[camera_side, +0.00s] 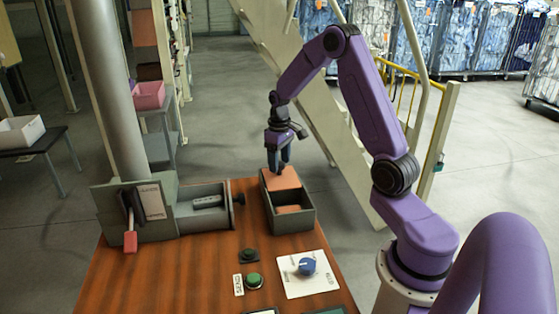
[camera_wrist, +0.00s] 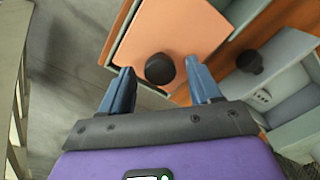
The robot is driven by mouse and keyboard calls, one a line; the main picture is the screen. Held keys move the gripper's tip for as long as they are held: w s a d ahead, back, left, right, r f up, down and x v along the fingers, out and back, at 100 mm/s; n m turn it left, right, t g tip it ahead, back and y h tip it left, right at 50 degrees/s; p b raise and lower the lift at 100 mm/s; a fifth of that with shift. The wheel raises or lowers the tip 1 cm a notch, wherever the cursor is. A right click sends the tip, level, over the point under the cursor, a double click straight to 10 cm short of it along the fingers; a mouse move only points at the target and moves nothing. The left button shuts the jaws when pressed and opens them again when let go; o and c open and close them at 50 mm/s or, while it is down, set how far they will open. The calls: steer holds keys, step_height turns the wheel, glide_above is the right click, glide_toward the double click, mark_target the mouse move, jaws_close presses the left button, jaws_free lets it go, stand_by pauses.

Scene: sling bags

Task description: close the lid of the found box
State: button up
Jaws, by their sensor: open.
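The box (camera_side: 306,221) is an open-topped grey-green box near the far edge of the wooden table. Its orange lid (camera_side: 288,181) lies over the far part, and the near part is open with something orange (camera_side: 288,209) inside. In the wrist view the lid (camera_wrist: 185,28) has a round black knob (camera_wrist: 160,68). My gripper (camera_side: 279,168) points down at the lid. Its two blue fingers are apart on either side of the knob in the wrist view; I cannot tell whether they touch it.
Left of the box is a grey fixture (camera_side: 150,212) with a post, a red-handled lever (camera_side: 130,241) and an open drawer-like trough (camera_side: 203,200) with a black knob. Nearer stand a green button (camera_side: 254,281) and a blue dial (camera_side: 307,266) on a white plate.

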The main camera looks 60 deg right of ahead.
steer(key=shift+f, duration=0.1)
jaws_close()
steer(key=s+a, duration=0.7)
steer(key=shift+s+a, duration=0.3)
steer(key=shift+a, duration=0.1)
jaws_free()
step_height(320, 180, up, 18)
steer(key=shift+f, duration=0.25)
stand_by(0.5)
stand_by(0.3)
